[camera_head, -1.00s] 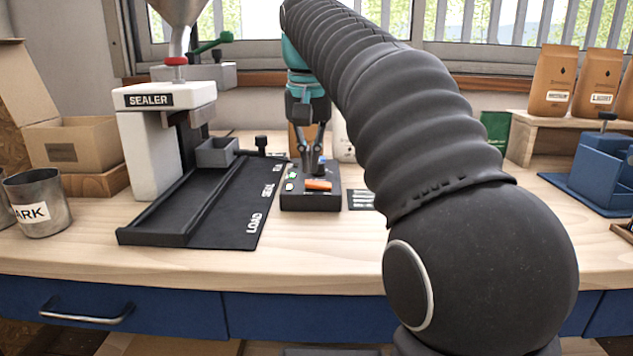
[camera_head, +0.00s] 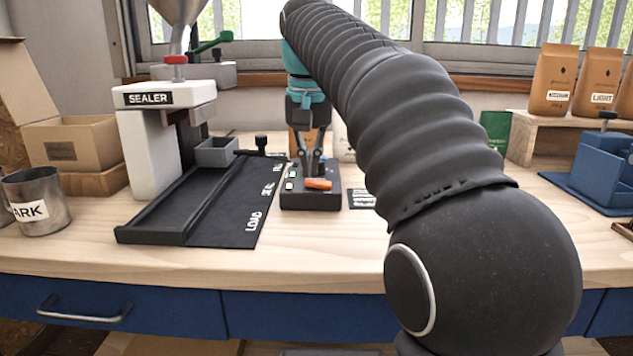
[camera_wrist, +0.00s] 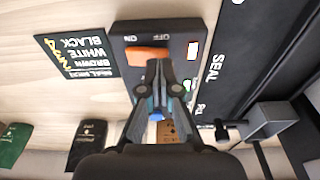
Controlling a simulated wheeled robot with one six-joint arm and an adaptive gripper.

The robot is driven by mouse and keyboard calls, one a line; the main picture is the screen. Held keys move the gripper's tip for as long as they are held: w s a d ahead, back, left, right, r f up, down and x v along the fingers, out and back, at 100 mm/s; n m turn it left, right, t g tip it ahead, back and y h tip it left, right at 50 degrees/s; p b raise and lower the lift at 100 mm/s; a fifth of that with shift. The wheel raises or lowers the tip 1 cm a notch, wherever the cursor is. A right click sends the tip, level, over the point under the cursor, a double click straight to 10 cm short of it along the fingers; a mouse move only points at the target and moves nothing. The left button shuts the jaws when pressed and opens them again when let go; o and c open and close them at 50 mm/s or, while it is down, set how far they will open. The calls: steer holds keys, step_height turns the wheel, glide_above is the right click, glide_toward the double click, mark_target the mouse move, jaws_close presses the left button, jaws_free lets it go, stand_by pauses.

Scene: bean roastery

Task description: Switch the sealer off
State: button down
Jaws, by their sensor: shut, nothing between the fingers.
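The sealer (camera_head: 150,150) is a white machine with a black SEALER label at the left of the bench. A dark control box (camera_head: 310,200) stands to the right of its black track. An orange rocker switch (camera_head: 319,184) sits on the box top; in the wrist view the orange switch (camera_wrist: 147,54) lies beneath the ON and OFF lettering, nearer ON. My gripper (camera_head: 311,174) is shut and empty, pointing down over the box. In the wrist view its fingertips (camera_wrist: 155,68) are right at the edge of the switch; I cannot tell whether they touch.
The black track (camera_head: 200,205) with LOAD and SEAL marks lies left of the box. A black card (camera_wrist: 76,56) with colour words lies beside the box. A metal cup (camera_head: 38,205) stands far left. Brown bags (camera_head: 553,80) stand on a shelf at right.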

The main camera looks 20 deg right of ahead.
mark_target(310, 181)
steer(key=shift+f+b, duration=0.35)
steer(key=shift+f, duration=0.2)
stand_by(0.4)
step_height(310, 181, up, 3)
steer(key=p, duration=0.3)
steer(key=shift+f, duration=0.1)
steer(key=shift+r, duration=2.1)
